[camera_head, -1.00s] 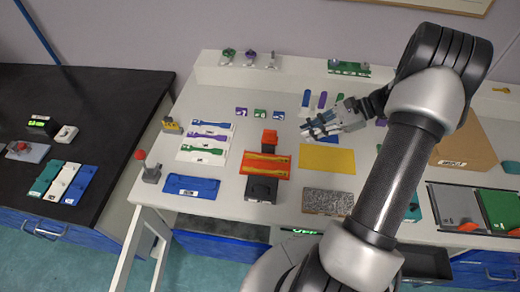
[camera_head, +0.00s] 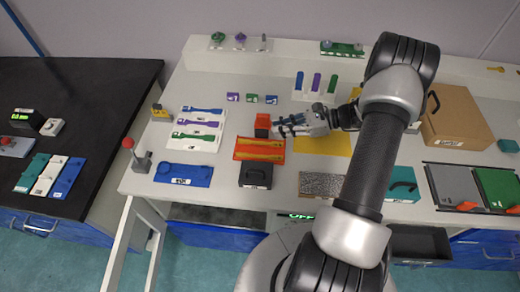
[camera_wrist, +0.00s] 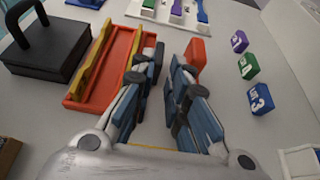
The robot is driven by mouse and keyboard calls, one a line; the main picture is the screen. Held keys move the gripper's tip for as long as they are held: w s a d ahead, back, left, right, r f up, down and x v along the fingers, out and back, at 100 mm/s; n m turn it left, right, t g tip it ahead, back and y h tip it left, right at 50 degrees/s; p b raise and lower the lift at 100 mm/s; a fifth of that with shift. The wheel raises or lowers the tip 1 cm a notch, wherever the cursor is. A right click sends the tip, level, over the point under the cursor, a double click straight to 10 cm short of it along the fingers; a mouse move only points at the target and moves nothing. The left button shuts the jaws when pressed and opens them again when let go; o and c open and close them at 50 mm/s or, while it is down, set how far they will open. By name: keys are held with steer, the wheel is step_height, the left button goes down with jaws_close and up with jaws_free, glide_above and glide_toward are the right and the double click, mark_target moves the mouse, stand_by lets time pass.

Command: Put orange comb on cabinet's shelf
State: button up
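An orange tray (camera_head: 259,149) with yellow wavy strips along it lies on the white table, and an orange-red block (camera_head: 262,124) stands just behind it. I cannot tell which of these is the comb. My gripper (camera_head: 283,121) is just right of the block, above the table. In the wrist view, my gripper (camera_wrist: 166,72) has its blue-padded fingers apart with nothing visible between them. The tray (camera_wrist: 100,104) lies left of the fingers there, and the block (camera_wrist: 197,50) is partly hidden behind the right finger. No cabinet shelf can be clearly made out.
A black box with a handle (camera_head: 255,175) stands in front of the tray. Small numbered cubes (camera_head: 252,98) are behind the block. A yellow sheet (camera_head: 325,143) lies to the right. A brown box (camera_head: 455,118) and a red-knobbed lever (camera_head: 129,143) stand farther out.

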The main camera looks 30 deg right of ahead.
mark_target(265, 130)
steer(key=b+x, duration=0.2)
steer(key=x, duration=0.3)
steer(key=shift+w+a, duration=0.15)
steer(key=shift+a, duration=0.2)
jaws_close()
